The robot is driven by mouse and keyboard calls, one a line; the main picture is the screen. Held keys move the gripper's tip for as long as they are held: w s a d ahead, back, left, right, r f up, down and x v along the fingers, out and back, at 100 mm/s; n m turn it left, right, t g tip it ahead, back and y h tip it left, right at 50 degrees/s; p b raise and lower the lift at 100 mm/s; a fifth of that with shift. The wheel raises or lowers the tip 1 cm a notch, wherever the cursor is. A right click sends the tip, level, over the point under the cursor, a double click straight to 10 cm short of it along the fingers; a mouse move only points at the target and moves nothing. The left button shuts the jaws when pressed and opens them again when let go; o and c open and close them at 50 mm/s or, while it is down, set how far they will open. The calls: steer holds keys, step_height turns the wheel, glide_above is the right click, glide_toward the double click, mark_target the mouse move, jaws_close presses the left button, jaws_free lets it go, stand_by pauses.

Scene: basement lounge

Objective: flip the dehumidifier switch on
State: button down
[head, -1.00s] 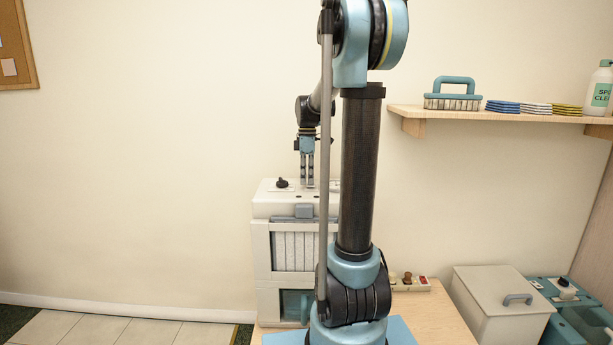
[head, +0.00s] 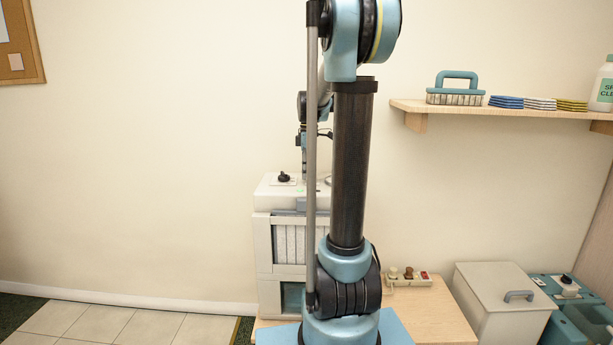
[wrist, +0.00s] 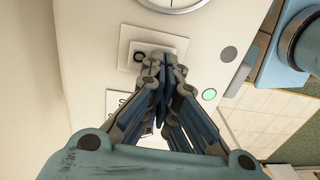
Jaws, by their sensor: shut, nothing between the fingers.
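The dehumidifier (head: 262,232) is a white box with a slatted front, partly hidden behind my arm. In the wrist view its pale top panel (wrist: 92,50) carries a light square plate (wrist: 125,54) with a dark-edged switch (wrist: 141,56) bearing a ring mark. A small round light (wrist: 209,94) glows green on the panel; it also shows in the head view (head: 301,190). My gripper (wrist: 164,62) is shut and empty, pointing down, its tips over the plate beside the switch. Whether they touch it cannot be told. In the head view my arm partly hides the gripper.
A black knob (head: 284,177) stands on the dehumidifier's top left. A round dial (wrist: 172,3) is at the wrist view's top edge. A shelf (head: 470,108) holds a brush and cloths.

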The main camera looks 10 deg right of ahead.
mark_target(309, 180)
steer(key=shift+w+d+r, duration=0.15)
steer(key=shift+w, duration=0.45)
steer(key=shift+r, duration=0.1)
step_height(309, 180, up, 14)
steer(key=s, duration=0.1)
steer(key=shift+s, duration=0.3)
steer(key=shift+a+f, duration=0.2)
steer(key=s+a+f+m+t, duration=0.2)
steer(key=s+f+m, duration=1.3)
steer(key=s+f, duration=1.3)
steer(key=s+t, duration=0.1)
steer(key=s, duration=0.2)
steer(key=shift+a, duration=0.1)
